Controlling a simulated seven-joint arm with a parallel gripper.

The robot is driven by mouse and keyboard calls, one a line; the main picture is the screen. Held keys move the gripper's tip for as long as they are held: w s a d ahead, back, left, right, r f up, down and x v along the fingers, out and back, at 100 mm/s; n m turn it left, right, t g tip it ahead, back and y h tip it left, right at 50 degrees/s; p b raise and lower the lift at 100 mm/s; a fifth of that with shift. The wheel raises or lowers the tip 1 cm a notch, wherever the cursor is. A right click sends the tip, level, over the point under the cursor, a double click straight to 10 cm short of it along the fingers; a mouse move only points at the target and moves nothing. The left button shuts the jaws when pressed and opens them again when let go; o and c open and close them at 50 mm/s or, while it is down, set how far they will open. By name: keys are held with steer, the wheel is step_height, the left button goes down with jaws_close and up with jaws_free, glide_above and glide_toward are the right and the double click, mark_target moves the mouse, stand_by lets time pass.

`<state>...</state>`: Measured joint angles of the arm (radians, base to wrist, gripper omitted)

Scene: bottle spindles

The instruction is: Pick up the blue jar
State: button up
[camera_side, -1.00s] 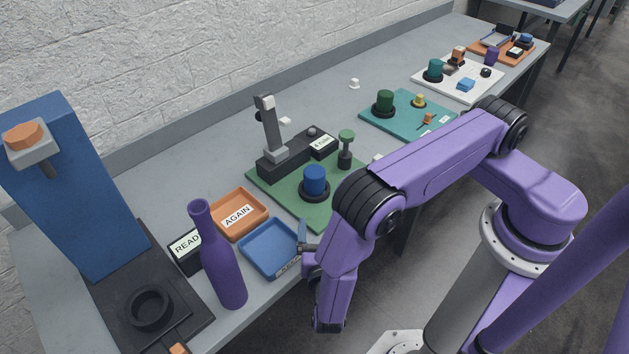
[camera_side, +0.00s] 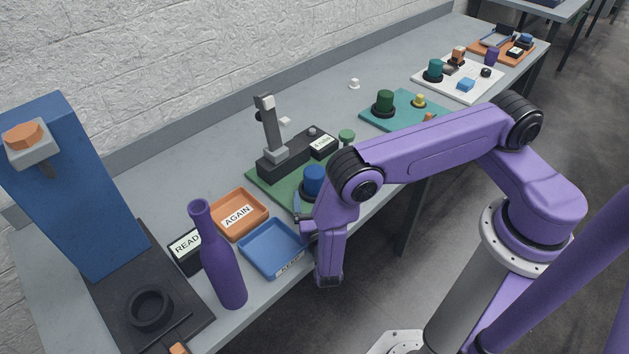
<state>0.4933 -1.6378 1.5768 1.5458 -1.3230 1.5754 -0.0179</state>
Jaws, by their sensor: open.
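The blue jar (camera_side: 314,178) is a short blue cylinder standing upright in a dark round holder on the green mat (camera_side: 262,181). My arm covers the lower right of its holder. My gripper (camera_side: 301,206) is at the near edge of the green mat, just below and left of the jar in the picture. One grey-blue finger shows. The other finger is hidden behind my arm. The gripper is open, and I see nothing held. The jar still sits in its holder; I cannot tell whether the finger touches the holder.
A dark block with a grey post (camera_side: 270,125) stands behind the jar, and a green knobbed piece (camera_side: 346,136) is to its right. An orange tray (camera_side: 240,198), a blue tray (camera_side: 253,258) and a tall purple bottle (camera_side: 221,262) are to the left.

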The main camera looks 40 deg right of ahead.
mark_target(316, 185)
steer(key=shift+x, duration=3.3)
steer(key=shift+s+d, duration=0.1)
steer(key=shift+c, duration=0.3)
steer(key=shift+r, duration=0.1)
steer(key=c, duration=1.1)
steer(key=shift+r, duration=0.15)
